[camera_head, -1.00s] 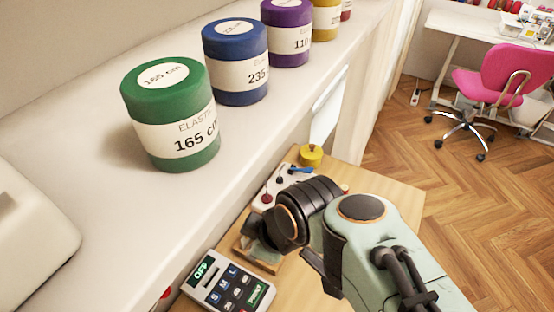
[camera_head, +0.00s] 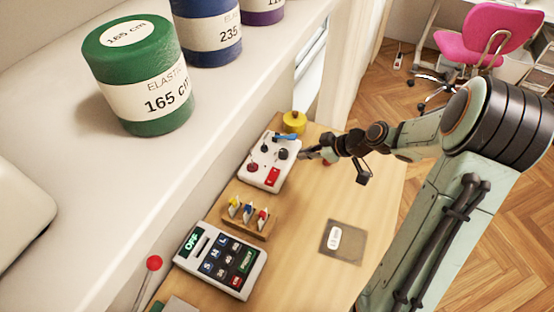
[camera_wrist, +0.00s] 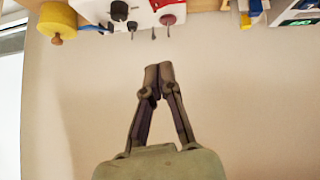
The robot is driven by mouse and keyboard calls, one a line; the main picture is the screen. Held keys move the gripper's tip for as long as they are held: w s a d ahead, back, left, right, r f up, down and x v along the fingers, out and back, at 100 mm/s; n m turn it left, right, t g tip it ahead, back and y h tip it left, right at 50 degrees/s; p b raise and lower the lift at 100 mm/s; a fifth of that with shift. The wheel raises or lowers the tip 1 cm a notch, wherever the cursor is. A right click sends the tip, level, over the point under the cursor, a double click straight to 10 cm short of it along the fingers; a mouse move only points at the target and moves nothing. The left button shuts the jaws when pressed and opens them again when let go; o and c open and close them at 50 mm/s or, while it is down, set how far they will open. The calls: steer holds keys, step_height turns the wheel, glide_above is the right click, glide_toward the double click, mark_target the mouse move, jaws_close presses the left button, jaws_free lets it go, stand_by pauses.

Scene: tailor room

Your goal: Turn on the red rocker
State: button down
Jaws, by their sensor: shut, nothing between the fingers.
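The red rocker (camera_head: 272,177) is a red rectangular switch with a small white mark, on the near right corner of a white control box (camera_head: 262,153). Whether it is on or off is too small to tell. A round red knob (camera_head: 253,166) and dark knobs share the box top. My gripper (camera_head: 304,155) is shut and empty, just right of the box and apart from the rocker. In the wrist view my gripper (camera_wrist: 158,70) points toward the box (camera_wrist: 95,8), cut off by the top edge; a red knob (camera_wrist: 168,19) shows there.
A yellow round object (camera_head: 294,122) stands behind the box. Nearer are a wooden holder (camera_head: 240,224) with coloured pieces and a keypad device (camera_head: 219,262) reading OFF. A dark square plate (camera_head: 342,242) lies on the table. A shelf with elastic rolls (camera_head: 139,80) overhangs at left.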

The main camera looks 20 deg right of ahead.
glide_above(274, 169)
steer(key=s, duration=0.2)
steer(key=f, duration=0.7)
steer(key=shift+w+d+f, duration=0.1)
steer(key=shift+w+d, duration=0.05)
steer(key=shift+d, duration=0.05)
steer(key=shift+w+d+f, duration=0.1)
steer(key=shift+d+f, duration=0.1)
steer(key=shift+f, duration=1.05)
steer(key=shift+w+d+f, duration=0.1)
steer(key=shift+f, duration=0.55)
steer(key=shift+f, duration=0.1)
steer(key=shift+w+d+f, duration=0.15)
steer(key=shift+w+f, duration=0.05)
steer(key=shift+f, duration=0.2)
steer(key=shift+r, duration=0.1)
steer(key=shift+s, duration=0.15)
steer(key=shift+s+a+r, duration=0.4)
steer(key=shift+s+a, duration=0.05)
steer(key=shift+a, duration=0.1)
